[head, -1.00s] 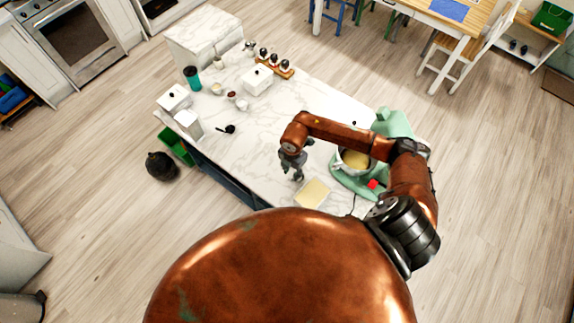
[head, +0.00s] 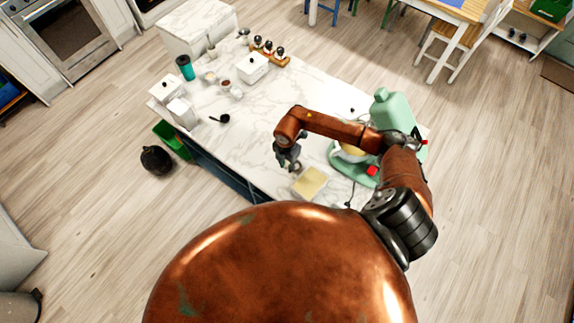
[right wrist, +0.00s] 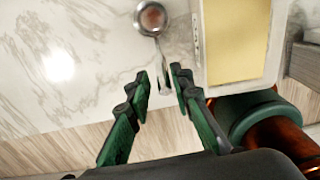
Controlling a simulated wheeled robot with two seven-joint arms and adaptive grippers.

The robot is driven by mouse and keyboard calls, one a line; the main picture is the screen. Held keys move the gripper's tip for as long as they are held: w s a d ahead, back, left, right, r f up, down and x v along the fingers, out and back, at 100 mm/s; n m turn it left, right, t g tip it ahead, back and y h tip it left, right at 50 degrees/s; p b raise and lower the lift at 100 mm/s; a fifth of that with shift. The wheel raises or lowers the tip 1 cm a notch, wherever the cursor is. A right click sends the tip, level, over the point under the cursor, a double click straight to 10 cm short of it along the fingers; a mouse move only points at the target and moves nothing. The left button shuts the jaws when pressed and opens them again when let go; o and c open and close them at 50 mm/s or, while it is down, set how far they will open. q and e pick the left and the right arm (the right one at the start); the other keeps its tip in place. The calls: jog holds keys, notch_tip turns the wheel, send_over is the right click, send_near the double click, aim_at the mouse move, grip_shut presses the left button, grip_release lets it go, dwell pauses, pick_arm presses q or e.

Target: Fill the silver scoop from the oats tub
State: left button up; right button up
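The oats tub (head: 310,183), an open pale box with a flat yellowish fill, sits near the front edge of the marble table. It also shows in the right wrist view (right wrist: 236,42). The silver scoop (right wrist: 151,18) lies left of the tub there, its round bowl away from me and its thin handle pointing toward my fingers. My right gripper (right wrist: 160,86) is open, with the handle's end between its fingertips in the picture; contact is not clear. In the head view my right gripper (head: 289,164) is over the table, and I cannot make out the scoop. My left gripper is not in view.
A green stand mixer (head: 390,112) stands right of the tub, partly behind my right arm. The marble between is clear.

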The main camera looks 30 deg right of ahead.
jog(key=shift+s+r, duration=0.1)
jog(key=shift+s, duration=0.15)
jog(key=c, duration=0.3)
jog(key=shift+c, duration=0.9)
jog(key=shift+w, duration=0.1)
grip_shut()
jog(key=shift+r+p, duration=1.2)
jog(key=shift+r, duration=0.3)
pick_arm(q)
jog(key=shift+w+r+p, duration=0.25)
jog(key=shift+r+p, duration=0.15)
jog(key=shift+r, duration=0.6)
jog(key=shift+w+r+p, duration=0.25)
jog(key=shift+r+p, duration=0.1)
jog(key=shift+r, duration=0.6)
pick_arm(e)
jog(key=shift+r, duration=1)
